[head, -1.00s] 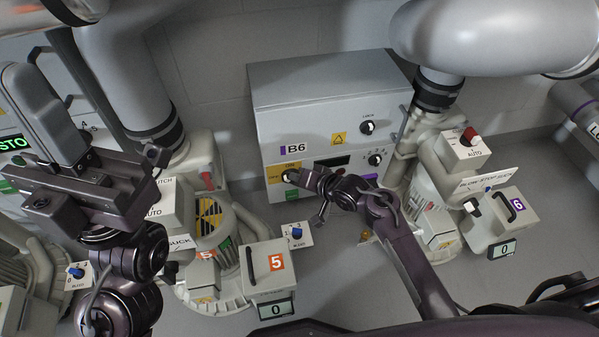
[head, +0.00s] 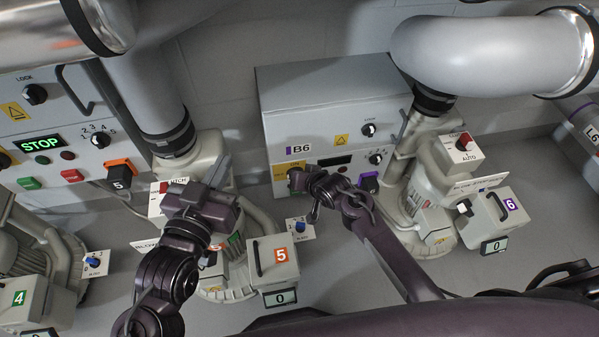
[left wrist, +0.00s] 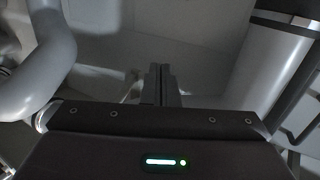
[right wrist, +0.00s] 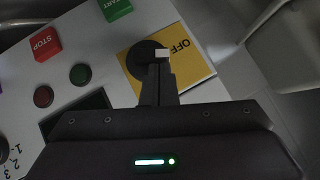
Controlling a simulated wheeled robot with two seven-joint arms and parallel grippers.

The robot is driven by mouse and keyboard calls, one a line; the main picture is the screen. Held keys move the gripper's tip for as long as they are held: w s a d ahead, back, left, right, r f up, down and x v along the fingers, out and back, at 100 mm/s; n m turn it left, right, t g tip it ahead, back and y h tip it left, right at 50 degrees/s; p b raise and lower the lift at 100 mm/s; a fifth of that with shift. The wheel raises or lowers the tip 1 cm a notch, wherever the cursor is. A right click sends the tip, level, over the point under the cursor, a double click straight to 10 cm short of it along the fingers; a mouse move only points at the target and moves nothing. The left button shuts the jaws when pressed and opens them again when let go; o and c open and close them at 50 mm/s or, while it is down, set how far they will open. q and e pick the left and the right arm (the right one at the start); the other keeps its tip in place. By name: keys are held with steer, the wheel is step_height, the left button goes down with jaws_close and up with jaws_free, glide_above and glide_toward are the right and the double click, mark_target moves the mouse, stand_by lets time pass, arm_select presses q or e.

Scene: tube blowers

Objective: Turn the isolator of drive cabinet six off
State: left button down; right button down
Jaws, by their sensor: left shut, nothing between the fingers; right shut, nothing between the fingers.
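Drive cabinet B6 (head: 325,110) stands against the back wall. Its isolator is a round dark knob (right wrist: 143,58) on a yellow plate (right wrist: 205,72) at the lower left of the front. In the right wrist view, a white mark on the knob lies on the side towards the word OFF. My right gripper (right wrist: 158,70) is shut and empty, its tips at the knob and covering part of it; I cannot tell whether they touch. In the head view it hides much of the plate. My left gripper (left wrist: 162,72) is shut and empty, away from B6, above blower five.
B6 also carries a red STOP button (right wrist: 46,43), a green START button (right wrist: 115,6) and a dark display. Cabinet five (head: 60,130), reading STOP, stands at left. Box 5 (head: 272,262) and box 6 (head: 488,215) stand on the floor. Large pipes hang overhead.

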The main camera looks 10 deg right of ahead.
arm_select(q)
steer(key=s+a+f+g+y+p, duration=0.2)
steer(key=s+f+g, duration=0.3)
steer(key=f, duration=0.3)
steer(key=s+a+f+g+y+p, duration=0.2)
steer(key=s+f+g, duration=0.4)
steer(key=f, duration=0.3)
steer(key=shift+s+a, duration=0.3)
steer(key=shift+s, duration=0.3)
arm_select(e)
steer(key=shift+a+f+n+h, duration=0.15)
steer(key=shift+a+n+h, duration=0.45)
steer(key=shift+a+h, duration=0.3)
arm_select(q)
steer(key=shift+f+y, duration=0.1)
steer(key=shift+y, duration=0.2)
